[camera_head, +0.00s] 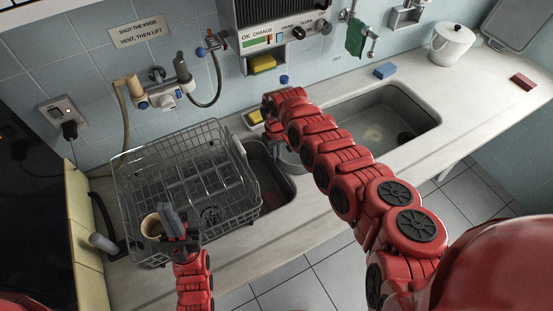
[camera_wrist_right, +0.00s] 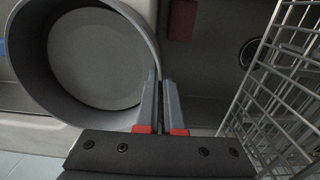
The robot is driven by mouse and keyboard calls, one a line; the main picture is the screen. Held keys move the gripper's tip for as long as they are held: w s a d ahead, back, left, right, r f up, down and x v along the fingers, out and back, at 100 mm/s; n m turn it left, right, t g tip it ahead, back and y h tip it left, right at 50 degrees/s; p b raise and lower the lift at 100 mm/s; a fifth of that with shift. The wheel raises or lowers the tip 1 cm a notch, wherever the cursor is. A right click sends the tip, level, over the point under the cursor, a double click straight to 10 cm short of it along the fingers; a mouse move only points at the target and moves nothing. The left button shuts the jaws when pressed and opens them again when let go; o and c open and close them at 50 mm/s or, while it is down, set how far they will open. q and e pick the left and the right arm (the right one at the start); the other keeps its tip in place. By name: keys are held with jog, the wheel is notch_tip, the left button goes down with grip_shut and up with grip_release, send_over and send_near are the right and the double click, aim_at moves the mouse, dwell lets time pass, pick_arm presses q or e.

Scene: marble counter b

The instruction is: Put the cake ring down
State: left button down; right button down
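The cake ring (camera_wrist_right: 38,55) is a wide grey ring in the right wrist view, seen from above with a plain grey surface showing through it. My right gripper (camera_wrist_right: 163,92) has its fingers close together on the ring's right-hand wall. In the head view a grey part of the ring (camera_head: 289,159) shows beside my right arm, over the left sink basin; the arm hides much of it and the right fingertips. Whether its lower edge touches anything is not clear. My left gripper (camera_head: 175,220) is at the dish rack's front edge, its finger gap unclear.
The wire dish rack (camera_head: 190,165) stands left of the basin (camera_head: 268,185), with a beige cup-like thing (camera_head: 152,226) at its front corner. The right basin (camera_head: 385,125) is mostly empty. A blue sponge (camera_head: 385,71), white pot (camera_head: 452,45) and red block (camera_head: 523,82) sit on the counter.

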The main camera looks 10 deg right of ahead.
jog(key=shift+r, duration=0.2)
jog(key=shift+f, duration=0.15)
jog(key=c, duration=1.5)
grip_release()
jog(key=o, duration=0.4)
jog(key=shift+o, duration=0.2)
